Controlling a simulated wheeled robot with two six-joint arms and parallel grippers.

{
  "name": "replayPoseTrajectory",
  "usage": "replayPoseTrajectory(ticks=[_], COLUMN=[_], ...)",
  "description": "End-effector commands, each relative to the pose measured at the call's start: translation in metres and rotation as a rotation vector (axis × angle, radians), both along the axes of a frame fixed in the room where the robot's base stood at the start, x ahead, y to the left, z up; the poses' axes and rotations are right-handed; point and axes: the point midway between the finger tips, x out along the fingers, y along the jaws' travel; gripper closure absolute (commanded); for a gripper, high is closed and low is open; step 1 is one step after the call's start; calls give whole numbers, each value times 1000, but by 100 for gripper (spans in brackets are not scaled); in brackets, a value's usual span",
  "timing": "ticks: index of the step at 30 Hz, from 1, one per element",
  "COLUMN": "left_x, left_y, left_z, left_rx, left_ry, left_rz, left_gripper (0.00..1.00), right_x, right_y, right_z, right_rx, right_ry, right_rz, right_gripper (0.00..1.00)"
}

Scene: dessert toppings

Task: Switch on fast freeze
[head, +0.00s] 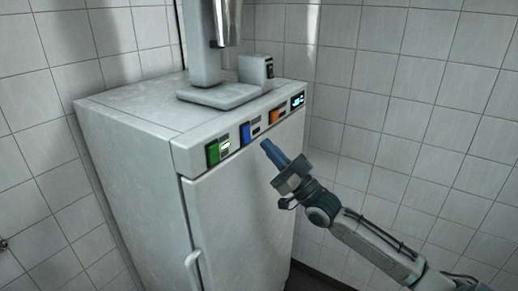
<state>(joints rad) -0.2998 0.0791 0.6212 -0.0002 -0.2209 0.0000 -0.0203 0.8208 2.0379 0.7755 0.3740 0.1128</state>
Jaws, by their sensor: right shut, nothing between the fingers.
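A white freezer cabinet (120,130) stands in the corner with a control strip (190,160) along its top front edge. The strip carries a green switch (213,153), a blue switch (246,134) and an orange switch (275,117), each with a small label beside it. A small lit display (298,101) is at the strip's right end. The labels are too small to read. My right gripper (267,147) is shut and empty, with its fingertips just below and right of the blue switch. I cannot tell whether it touches the cabinet. My left gripper is not in view.
A grey machine (215,96) with a metal cylinder stands on the cabinet top. The cabinet door has a vertical handle (194,270) at lower left. Tiled walls (400,100) close in behind and at both sides. The space in front of the door's right part holds my right arm.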

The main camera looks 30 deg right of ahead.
Motion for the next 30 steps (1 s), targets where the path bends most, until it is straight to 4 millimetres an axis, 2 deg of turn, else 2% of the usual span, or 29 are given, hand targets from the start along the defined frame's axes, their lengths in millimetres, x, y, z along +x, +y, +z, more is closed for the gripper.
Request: replayPoseTrajectory(ticks=[1,4,12,26,30], left_x=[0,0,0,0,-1], left_y=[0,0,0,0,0], left_z=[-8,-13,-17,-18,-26], left_rx=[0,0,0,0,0], left_ry=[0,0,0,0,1], left_rz=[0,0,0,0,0], left_gripper=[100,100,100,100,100], right_x=[6,16,30,33,34], right_y=[2,6,12,13,14], right_z=[-6,-7,-7,-7,-11], right_rx=[4,4,2,0,6], right_ry=[-3,-3,1,2,-10], right_rz=[-2,-4,-1,-2,-1], right_gripper=[100,100,100,100,100])
